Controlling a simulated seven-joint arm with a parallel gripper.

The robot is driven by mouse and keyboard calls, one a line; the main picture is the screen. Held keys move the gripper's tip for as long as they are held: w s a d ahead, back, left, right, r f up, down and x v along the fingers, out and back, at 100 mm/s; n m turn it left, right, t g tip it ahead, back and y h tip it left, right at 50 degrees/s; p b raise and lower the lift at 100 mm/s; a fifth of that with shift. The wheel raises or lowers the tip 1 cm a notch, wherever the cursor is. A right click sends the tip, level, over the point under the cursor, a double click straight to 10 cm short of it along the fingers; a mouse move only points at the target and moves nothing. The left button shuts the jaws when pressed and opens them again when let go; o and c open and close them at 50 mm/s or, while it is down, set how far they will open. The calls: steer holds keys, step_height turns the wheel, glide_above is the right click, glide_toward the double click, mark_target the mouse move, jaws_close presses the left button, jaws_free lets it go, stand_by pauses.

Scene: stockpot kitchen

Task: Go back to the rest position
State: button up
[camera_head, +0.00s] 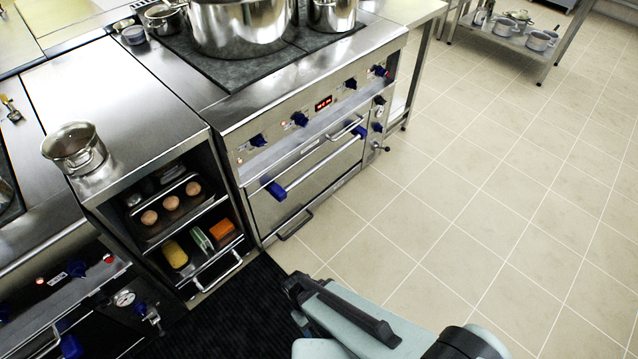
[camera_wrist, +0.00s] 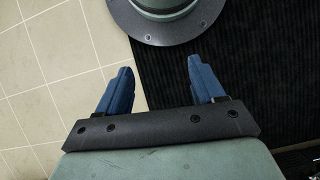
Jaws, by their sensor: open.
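My gripper (camera_wrist: 158,88) is open and empty in the wrist view, with its two blue fingers spread apart. It points down over the edge between a black ribbed mat and the tiled floor. A round grey part of my own body shows at the top of that view. In the head view my arm is folded low at the bottom, over the floor in front of the stove. The fingertips are hard to make out there. Nothing touches the gripper.
The stove (camera_head: 325,155) with large pots (camera_head: 240,28) stands ahead. To its left is a counter with a small pot (camera_head: 73,148) and open shelves of food (camera_head: 178,255). The black mat (camera_head: 235,310) lies below. Tiled floor (camera_head: 480,200) at right is clear.

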steer(key=s+d+f+m+g+y, duration=0.1)
steer(key=d+m, duration=0.7)
steer(key=d, duration=0.9)
steer(key=shift+d+f+g+y, duration=0.3)
steer(key=shift+g+y, duration=0.5)
steer(key=shift+y, duration=0.4)
